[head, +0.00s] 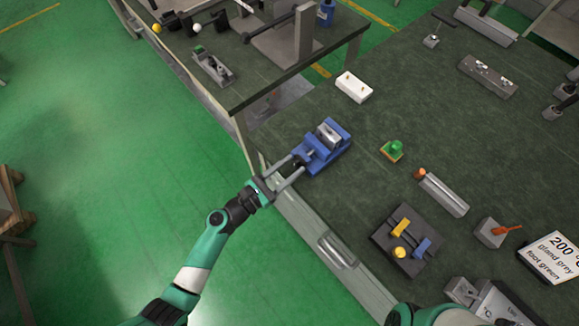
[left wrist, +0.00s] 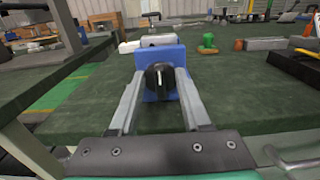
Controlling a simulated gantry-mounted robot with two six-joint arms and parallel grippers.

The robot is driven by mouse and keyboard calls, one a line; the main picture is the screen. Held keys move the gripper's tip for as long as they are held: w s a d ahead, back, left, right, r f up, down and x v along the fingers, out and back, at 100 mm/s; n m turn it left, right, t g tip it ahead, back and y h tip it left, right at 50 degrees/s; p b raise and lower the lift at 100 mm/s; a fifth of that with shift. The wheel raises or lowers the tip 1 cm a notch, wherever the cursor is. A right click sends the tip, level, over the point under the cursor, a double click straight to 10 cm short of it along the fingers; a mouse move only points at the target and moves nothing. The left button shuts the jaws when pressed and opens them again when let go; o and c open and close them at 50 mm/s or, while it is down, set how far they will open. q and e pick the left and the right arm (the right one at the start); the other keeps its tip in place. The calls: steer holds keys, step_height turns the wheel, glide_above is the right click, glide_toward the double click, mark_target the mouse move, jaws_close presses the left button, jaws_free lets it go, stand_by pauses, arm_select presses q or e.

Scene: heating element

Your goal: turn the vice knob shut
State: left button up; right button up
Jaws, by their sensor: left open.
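A blue vice (head: 336,134) stands at the left edge of the green worktable, its black knob (head: 299,161) facing that edge. My left gripper (head: 297,164) is open, with its two grey fingers reaching toward the vice. In the left wrist view, the round black knob (left wrist: 159,76) with a pale upright mark sits between the fingertips in front of the blue vice (left wrist: 174,52). The fingers lie on either side of the knob. I cannot tell whether they touch it. My right gripper is not in view; only part of my right arm shows at the bottom.
A white block (head: 353,87) lies behind the vice and a green item (head: 393,150) to its right. A dark tray (head: 383,238) with coloured pieces lies near the front edge. A second table (head: 285,66) stands at the upper left. Green floor is free at left.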

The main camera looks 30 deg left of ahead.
arm_select(q)
jaws_close()
stand_by(0.5)
